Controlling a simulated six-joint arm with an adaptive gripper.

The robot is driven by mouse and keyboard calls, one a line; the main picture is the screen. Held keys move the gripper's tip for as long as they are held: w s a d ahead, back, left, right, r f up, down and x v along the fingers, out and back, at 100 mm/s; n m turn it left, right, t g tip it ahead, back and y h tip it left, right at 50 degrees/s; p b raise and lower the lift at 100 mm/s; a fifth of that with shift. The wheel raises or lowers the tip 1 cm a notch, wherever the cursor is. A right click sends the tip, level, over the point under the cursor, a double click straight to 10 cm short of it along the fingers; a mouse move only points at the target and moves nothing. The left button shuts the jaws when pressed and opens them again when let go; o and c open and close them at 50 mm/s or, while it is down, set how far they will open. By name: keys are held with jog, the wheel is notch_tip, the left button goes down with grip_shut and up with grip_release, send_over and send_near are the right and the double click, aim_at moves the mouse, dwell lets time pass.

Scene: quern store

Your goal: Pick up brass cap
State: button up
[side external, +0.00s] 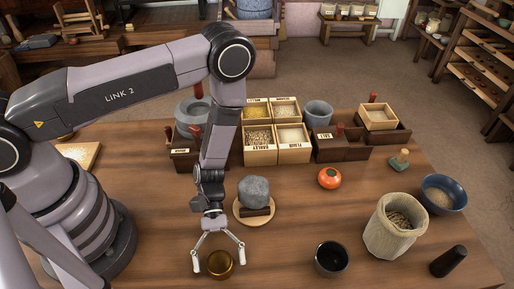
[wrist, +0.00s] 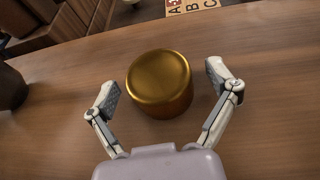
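The brass cap (wrist: 160,80) is a short gold cylinder with a flat top, upright on the wooden table. In the side view the brass cap (side external: 220,265) is near the table's front edge, directly below my arm. My gripper (wrist: 168,85) is open, with one finger on each side of the cap and a visible gap to both. In the side view my gripper (side external: 219,267) has its fingers spread around the cap. Nothing is held. The exact height of the fingertips above the table is hard to tell.
A grey stone (side external: 254,190) sits on a round wooden board behind the gripper. A dark cup (side external: 331,259) stands to the right, with a grain sack (side external: 395,228) and a blue bowl (side external: 443,194) beyond. Labelled grain boxes (side external: 275,155) line the back. Table around the cap is clear.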

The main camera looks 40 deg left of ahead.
jog(key=c, duration=1.2)
jog(key=shift+o, duration=0.2)
jog(key=shift+r, duration=0.15)
